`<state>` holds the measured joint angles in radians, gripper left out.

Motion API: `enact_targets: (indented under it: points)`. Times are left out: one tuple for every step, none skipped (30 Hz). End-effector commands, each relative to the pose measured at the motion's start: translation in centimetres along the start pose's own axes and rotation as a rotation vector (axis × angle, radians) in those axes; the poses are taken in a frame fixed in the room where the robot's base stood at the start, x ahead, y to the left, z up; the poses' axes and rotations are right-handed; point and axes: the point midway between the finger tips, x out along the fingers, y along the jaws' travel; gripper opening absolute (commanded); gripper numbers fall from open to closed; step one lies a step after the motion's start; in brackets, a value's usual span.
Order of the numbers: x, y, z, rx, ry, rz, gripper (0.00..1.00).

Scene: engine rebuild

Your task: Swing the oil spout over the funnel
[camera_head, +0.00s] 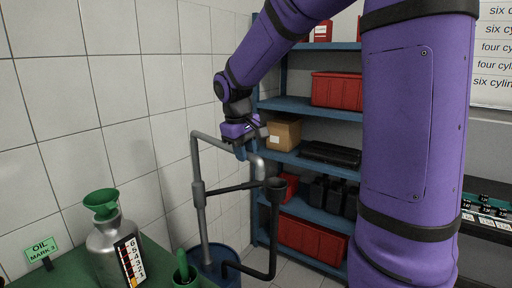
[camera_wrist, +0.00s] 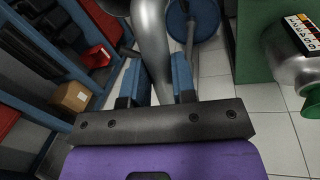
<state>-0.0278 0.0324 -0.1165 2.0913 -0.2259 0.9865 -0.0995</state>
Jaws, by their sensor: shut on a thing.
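The oil spout (camera_head: 214,143) is a grey bent pipe on an upright grey post (camera_head: 199,215); its arm reaches right and bends down at the end. My gripper (camera_head: 241,152) is shut on the spout near its outer bend. In the wrist view the pipe (camera_wrist: 153,45) passes between my blue fingers (camera_wrist: 162,85). The green funnel (camera_head: 101,201) sits in the neck of a metal can (camera_head: 106,243) at the lower left, well away from the spout end.
The can stands on a green bench (camera_head: 160,262) with a numbered gauge card (camera_head: 131,261), an OIL sign (camera_head: 41,249) and a green pot (camera_head: 186,277). A blue drum (camera_head: 222,262) surrounds the post's foot. Blue shelves (camera_head: 290,104) with red bins stand behind. A tiled wall is on the left.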

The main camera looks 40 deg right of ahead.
Motion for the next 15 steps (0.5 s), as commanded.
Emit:
enact_targets:
  points:
    - [-0.3,-1.3,-0.1,0.03,-0.006,0.0,0.0]
    - [-0.4,-2.1,-0.1,0.054,-0.011,0.0,0.0]
    - [-0.6,-3.0,-0.2,0.09,-0.019,0.0,0.0]
    - [-0.8,-3.8,-0.3,0.115,-0.024,0.0,0.0]
    - [-0.9,-4.6,-0.5,0.142,-0.028,0.0,0.0]
    - [-1.1,-5.5,-0.7,0.179,-0.036,0.0,0.0]
    - [-1.3,-6.3,-0.8,0.206,-0.041,0.0,0.0]
    - [-1.5,-7.1,-1.1,0.232,-0.046,0.0,0.0]
    - [-1.6,-8.1,-1.3,0.27,-0.055,0.0,0.0]
    - [-1.8,-8.9,-1.6,0.298,-0.061,0.0,0.0]
    - [-1.9,-9.7,-1.9,0.326,-0.065,0.0,0.0]
    - [-2.1,-10.7,-2.3,0.364,-0.073,0.0,0.0]
    - [-2.3,-11.4,-2.6,0.392,-0.079,0.0,0.0]
    - [-2.4,-12.1,-3.0,0.419,-0.084,0.0,0.0]
    - [-2.6,-13.0,-3.4,0.458,-0.092,0.0,0.0]
